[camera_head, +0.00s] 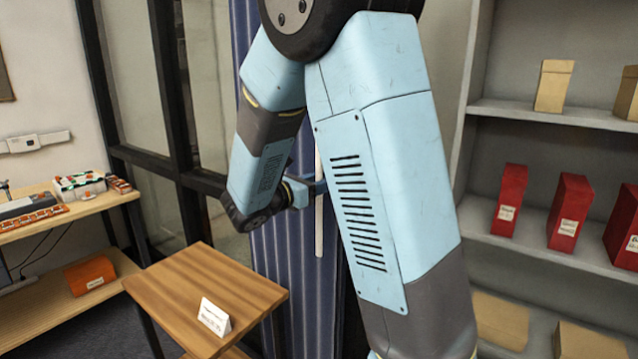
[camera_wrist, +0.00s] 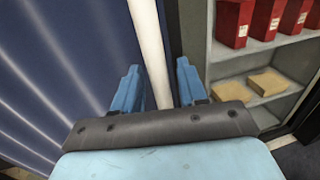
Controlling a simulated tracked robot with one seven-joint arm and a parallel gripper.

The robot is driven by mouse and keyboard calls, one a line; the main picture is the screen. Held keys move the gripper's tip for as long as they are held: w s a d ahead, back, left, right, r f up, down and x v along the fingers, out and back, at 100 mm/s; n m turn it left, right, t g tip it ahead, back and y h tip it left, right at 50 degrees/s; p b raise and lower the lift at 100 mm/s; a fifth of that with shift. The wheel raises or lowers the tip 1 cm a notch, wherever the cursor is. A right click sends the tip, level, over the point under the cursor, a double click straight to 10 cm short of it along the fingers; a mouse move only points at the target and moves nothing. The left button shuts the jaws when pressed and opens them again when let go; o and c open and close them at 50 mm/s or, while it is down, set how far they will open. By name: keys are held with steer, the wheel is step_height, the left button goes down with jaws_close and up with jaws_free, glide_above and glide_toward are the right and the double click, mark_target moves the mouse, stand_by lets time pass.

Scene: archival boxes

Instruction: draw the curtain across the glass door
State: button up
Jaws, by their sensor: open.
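The dark blue pleated curtain (camera_head: 284,268) hangs bunched at the right side of the dark-framed glass door (camera_head: 203,90); it fills the left of the wrist view (camera_wrist: 50,60). A pale upright rod (camera_head: 319,235) hangs at the curtain's right part. My gripper (camera_head: 312,187) is at the rod, partly hidden behind my arm in the head view. In the wrist view my gripper (camera_wrist: 157,88) is open, its blue fingers on either side of the rod (camera_wrist: 149,45), which runs down between them. Whether a finger touches the rod I cannot tell.
A small wooden table (camera_head: 205,290) with a white card (camera_head: 214,317) stands in front of the curtain. A desk (camera_head: 70,215) is at the left. Grey shelves (camera_head: 545,115) with red boxes (camera_head: 569,212) stand close to the curtain's right.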

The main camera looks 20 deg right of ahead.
steer(key=shift+c, duration=0.2)
jaws_close()
stand_by(0.3)
